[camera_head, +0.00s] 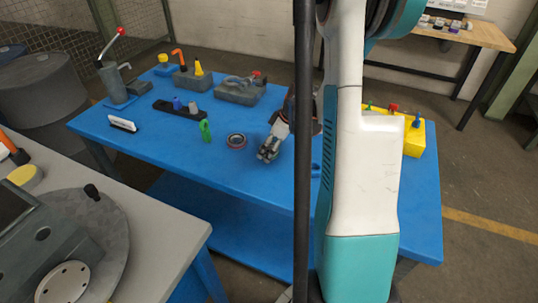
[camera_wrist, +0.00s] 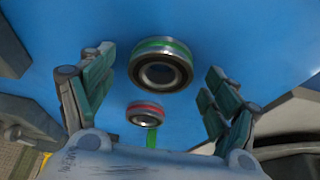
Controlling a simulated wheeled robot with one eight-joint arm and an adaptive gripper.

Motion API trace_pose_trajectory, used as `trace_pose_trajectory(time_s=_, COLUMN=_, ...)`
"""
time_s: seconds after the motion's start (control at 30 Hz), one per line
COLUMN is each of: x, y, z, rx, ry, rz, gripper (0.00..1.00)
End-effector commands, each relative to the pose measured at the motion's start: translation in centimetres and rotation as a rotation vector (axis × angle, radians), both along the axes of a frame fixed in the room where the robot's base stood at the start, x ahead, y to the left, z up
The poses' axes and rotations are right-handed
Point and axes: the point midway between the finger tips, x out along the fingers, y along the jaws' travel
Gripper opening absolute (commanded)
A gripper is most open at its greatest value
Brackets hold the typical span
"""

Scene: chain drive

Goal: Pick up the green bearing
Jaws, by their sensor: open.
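The green bearing (camera_wrist: 160,46) is a dark metal ring with a green band. In the wrist view it lies on the blue table, between the two spread fingers of my gripper (camera_wrist: 158,64) in the picture. The fingers stand apart from it on both sides. In the head view my gripper (camera_head: 268,152) is low over the table, and I cannot make out the green bearing there; my arm or gripper may hide it. A smaller-looking red-banded bearing (camera_wrist: 146,106) lies beside it and also shows in the head view (camera_head: 236,135).
The blue table (camera_head: 165,150) also carries a green upright part (camera_head: 205,131), a dark holder with pegs (camera_head: 178,109), grey fixtures (camera_head: 240,92) and a yellow block (camera_head: 414,140). Bare tabletop lies in front of the red bearing. A grey-topped bench (camera_head: 165,230) stands at front left.

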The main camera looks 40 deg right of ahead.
Motion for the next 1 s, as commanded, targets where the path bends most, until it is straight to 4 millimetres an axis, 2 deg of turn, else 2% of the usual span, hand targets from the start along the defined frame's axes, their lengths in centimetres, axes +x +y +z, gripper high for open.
trace_pose_trajectory(time_s=0.23, x=0.1, y=0.1, z=-0.3, rx=0.0, ry=0.0, rz=0.0, gripper=0.81)
trace_pose_trajectory(time_s=0.27, x=0.1, y=0.1, z=-0.3, rx=0.0, ry=0.0, rz=0.0, gripper=0.76)
trace_pose_trajectory(time_s=0.5, x=0.1, y=0.1, z=-0.3, rx=0.0, ry=0.0, rz=0.0, gripper=0.22)
trace_pose_trajectory(time_s=0.83, x=0.1, y=0.1, z=-0.1, rx=0.0, ry=0.0, rz=0.0, gripper=0.22)
trace_pose_trajectory(time_s=1.0, x=0.1, y=0.1, z=1.0, rx=0.0, ry=0.0, rz=0.0, gripper=0.22)
